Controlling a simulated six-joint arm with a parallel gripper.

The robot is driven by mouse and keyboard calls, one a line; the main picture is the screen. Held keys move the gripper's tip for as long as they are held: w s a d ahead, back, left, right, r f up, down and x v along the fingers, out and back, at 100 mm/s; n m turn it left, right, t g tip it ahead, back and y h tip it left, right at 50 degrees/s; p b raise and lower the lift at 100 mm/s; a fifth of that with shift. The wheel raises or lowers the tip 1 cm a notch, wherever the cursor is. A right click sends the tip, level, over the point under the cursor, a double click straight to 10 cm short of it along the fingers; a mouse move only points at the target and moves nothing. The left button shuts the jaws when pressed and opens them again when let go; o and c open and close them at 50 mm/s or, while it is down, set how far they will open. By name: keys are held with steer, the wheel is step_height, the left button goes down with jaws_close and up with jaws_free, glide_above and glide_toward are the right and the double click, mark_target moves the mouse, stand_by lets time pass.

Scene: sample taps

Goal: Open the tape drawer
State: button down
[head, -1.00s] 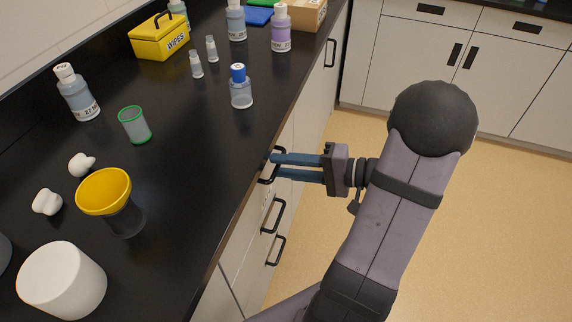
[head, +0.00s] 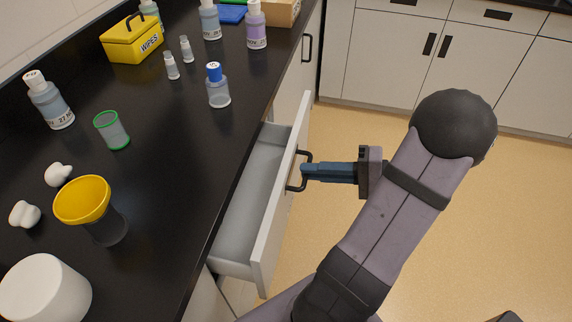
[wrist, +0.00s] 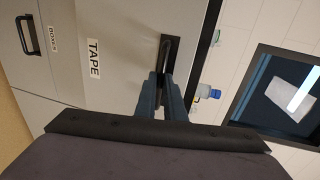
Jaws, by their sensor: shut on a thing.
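The tape drawer (head: 236,226) is pulled out from the counter front, and the part of its inside that shows looks empty. Its pale front carries a TAPE label (wrist: 93,58) in the wrist view. My gripper (head: 306,172) is shut on the drawer's dark bar handle (head: 289,186). The handle also shows between the fingers in the wrist view (wrist: 164,52).
The black counter (head: 170,185) holds bottles, a yellow wipes box (head: 131,40), a green-rimmed cup (head: 112,131) and a yellow funnel (head: 83,200) on a dark vessel. A drawer labelled BOXES (wrist: 52,40) is beside the tape drawer. The floor (head: 360,125) to the right is clear.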

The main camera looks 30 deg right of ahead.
steer(key=v, duration=0.3)
steer(key=shift+s+d+f, duration=0.2)
steer(key=shift+d+f, duration=0.05)
steer(key=c, duration=1.8)
jaws_free()
steer(key=shift+c, duration=0.2)
steer(key=v, duration=0.7)
steer(key=shift+s+d, duration=0.1)
steer(key=shift+s, duration=0.05)
